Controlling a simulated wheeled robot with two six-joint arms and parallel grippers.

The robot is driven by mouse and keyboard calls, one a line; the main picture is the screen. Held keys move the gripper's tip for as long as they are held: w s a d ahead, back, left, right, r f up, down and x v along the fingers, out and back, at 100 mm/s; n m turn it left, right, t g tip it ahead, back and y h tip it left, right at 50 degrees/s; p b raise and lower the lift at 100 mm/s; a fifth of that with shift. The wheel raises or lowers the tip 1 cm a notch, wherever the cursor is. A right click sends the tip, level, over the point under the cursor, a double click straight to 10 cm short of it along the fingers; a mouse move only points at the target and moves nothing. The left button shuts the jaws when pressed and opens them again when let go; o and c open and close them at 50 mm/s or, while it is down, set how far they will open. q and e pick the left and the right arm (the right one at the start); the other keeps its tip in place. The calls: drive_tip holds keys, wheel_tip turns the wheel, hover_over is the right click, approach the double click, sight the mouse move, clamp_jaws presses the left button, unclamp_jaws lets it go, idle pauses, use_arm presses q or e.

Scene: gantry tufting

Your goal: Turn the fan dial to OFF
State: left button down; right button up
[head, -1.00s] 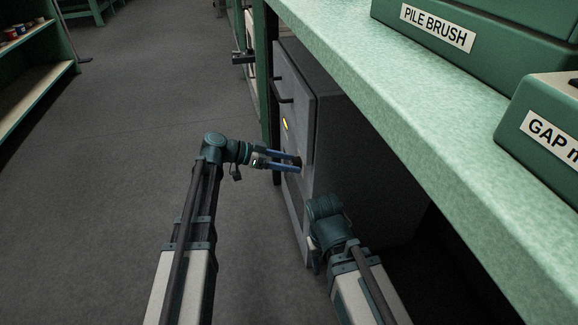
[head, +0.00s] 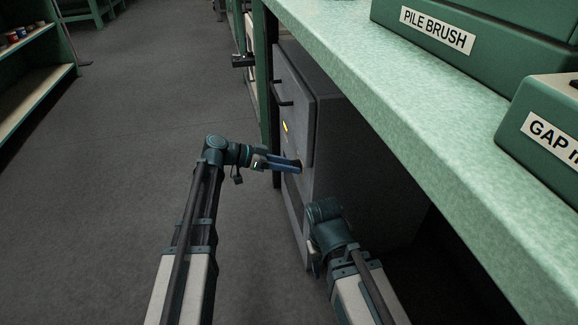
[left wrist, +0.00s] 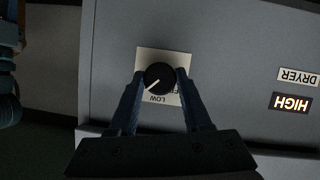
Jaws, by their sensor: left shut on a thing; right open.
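The fan dial (left wrist: 160,77) is a round black knob with a pale pointer line, on a pale plate (left wrist: 150,54) on a grey cabinet front. In the left wrist view the pointer slants to the lower left. An upside-down LOW label shows below the knob; another label beside it is partly hidden by a finger. My left gripper (head: 296,165) is shut on the dial, with one blue finger on each side of it in the left wrist view (left wrist: 160,88). My right gripper (head: 315,258) is open and empty, lower down near the cabinet, its fingers mostly hidden.
The grey cabinet (head: 345,150) stands under a green worktop (head: 390,120). Its panel has a DRYER label (left wrist: 298,77) and a lit HIGH label (left wrist: 291,102). Green boxes stand on the worktop. The floor (head: 110,180) to the left is clear.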

use_arm(q)
drive_tip(key=shift+w+n+g+h+b, duration=0.1)
drive_tip(key=shift+n+g+h+b, duration=0.4)
drive_tip(key=shift+n+g, duration=0.5)
drive_tip(key=shift+c, duration=1.7)
unclamp_jaws()
drive_tip(key=shift+a, duration=0.1)
drive_tip(key=p+v, duration=0.4)
drive_tip(key=v, duration=0.9)
drive_tip(key=shift+s+a+p, duration=0.2)
drive_tip(key=shift+a+p, duration=0.1)
drive_tip(key=shift+r, duration=0.1)
